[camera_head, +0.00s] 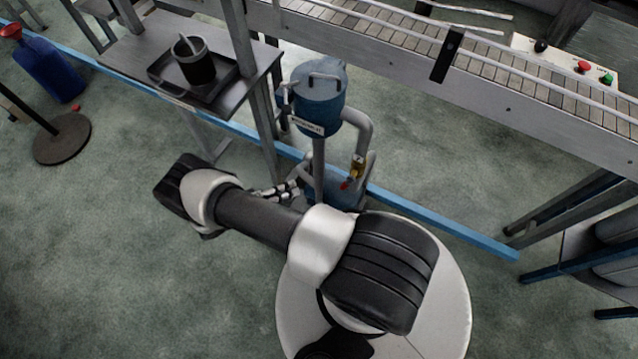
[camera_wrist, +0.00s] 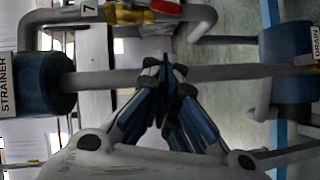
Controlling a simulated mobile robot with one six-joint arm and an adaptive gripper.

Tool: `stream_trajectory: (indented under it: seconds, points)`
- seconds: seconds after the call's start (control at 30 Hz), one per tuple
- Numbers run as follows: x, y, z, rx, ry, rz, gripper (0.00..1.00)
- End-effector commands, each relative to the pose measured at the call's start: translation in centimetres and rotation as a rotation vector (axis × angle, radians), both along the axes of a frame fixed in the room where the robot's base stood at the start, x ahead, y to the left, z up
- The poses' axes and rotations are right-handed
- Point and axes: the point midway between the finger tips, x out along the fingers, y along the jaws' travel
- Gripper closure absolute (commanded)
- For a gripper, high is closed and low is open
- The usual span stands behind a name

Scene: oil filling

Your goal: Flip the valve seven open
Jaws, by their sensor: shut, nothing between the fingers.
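Valve seven sits on the grey side pipe beside the blue strainer tank. In the wrist view its yellow body (camera_wrist: 130,14) is at the top edge, next to a "7" tag (camera_wrist: 88,10), with a red handle (camera_wrist: 165,6) beside it. In the head view the yellow valve body (camera_head: 358,166) and red handle (camera_head: 346,185) show right of the central pipe. My gripper (camera_wrist: 166,66) is shut and empty, its fingertips overlapping the central grey pipe in the wrist view and apart from the valve. In the head view my gripper (camera_head: 292,187) is left of that pipe, partly hidden by my arm.
The blue strainer tank (camera_head: 320,97) stands above, and a blue drain vessel (camera_wrist: 285,65) is at the other pipe end. A table (camera_head: 128,62) with a tray and black pot is left. A conveyor (camera_head: 500,75) runs behind right.

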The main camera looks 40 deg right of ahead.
Motion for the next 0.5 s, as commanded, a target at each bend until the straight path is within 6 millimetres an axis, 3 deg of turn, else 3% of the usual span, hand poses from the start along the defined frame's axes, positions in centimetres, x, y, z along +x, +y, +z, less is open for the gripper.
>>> stream_trajectory:
  seconds: [0.17,0.5]
  points:
    - [-0.6,-2.4,-0.4,0.0,0.004,-0.006,1.0]
    - [-1.8,-9.5,-1.5,0.002,0.004,-0.006,1.0]
